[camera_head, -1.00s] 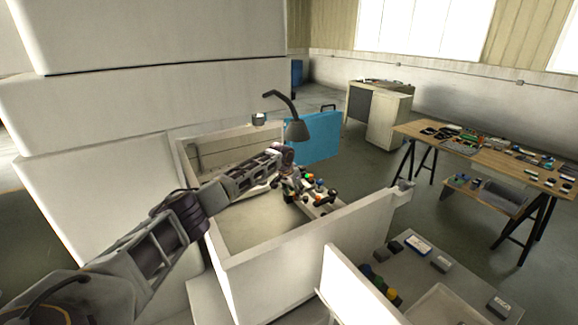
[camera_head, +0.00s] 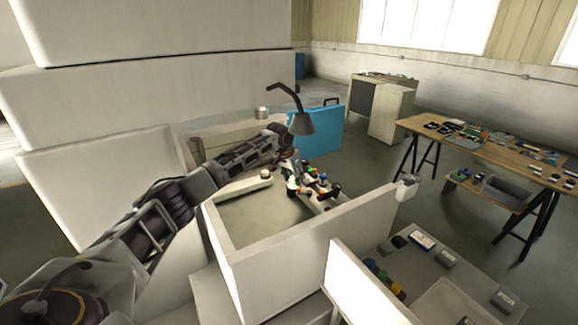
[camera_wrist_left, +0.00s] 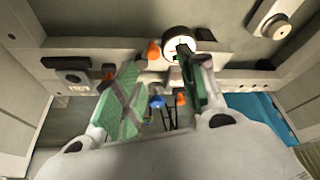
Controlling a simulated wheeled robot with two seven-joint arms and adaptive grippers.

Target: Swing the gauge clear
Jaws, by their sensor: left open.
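The gauge shows in the left wrist view as a round white dial (camera_wrist_left: 180,42) with a dark part in front of it. It sits just beyond the tip of the right-hand finger; I cannot tell whether they touch. My left gripper (camera_wrist_left: 163,66) is open, its two green-padded fingers apart with nothing held between them. In the head view the left gripper (camera_head: 287,158) is over the white-walled tank (camera_head: 310,252), close to a row of small coloured parts (camera_head: 318,183). The gauge is hard to make out there. My right gripper is not in view.
A pale bar with a round knob (camera_head: 265,174) lies inside the tank. A blue case (camera_head: 325,130) stands behind. A side table (camera_head: 440,275) is front right; a cluttered workbench (camera_head: 490,145) is further right.

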